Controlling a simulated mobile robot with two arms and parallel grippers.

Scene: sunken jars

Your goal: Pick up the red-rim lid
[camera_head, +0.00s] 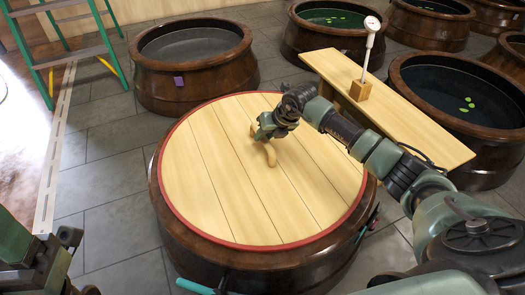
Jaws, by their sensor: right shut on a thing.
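The red-rim lid (215,185) is a round disc of pale wooden planks with a red edge. It lies over the mouth of a dark brown jar (185,250) in the middle of the view. A curved wooden handle (271,158) stands near the lid's centre. My right gripper (266,136) reaches in from the right and is shut on this handle, partly hiding it. No clear gap shows between the lid and the jar. Part of my left arm, with its gripper (70,238), shows at the lower left, away from the lid; its jaws are unclear.
Teal-ended clamps sit at the jar's front (196,287) and right side (368,224). An open jar (190,85) stands behind. A wooden plank (425,135) bears a white-headed gauge (370,35) beside my right arm. Further jars and a green ladder (70,55) stand around.

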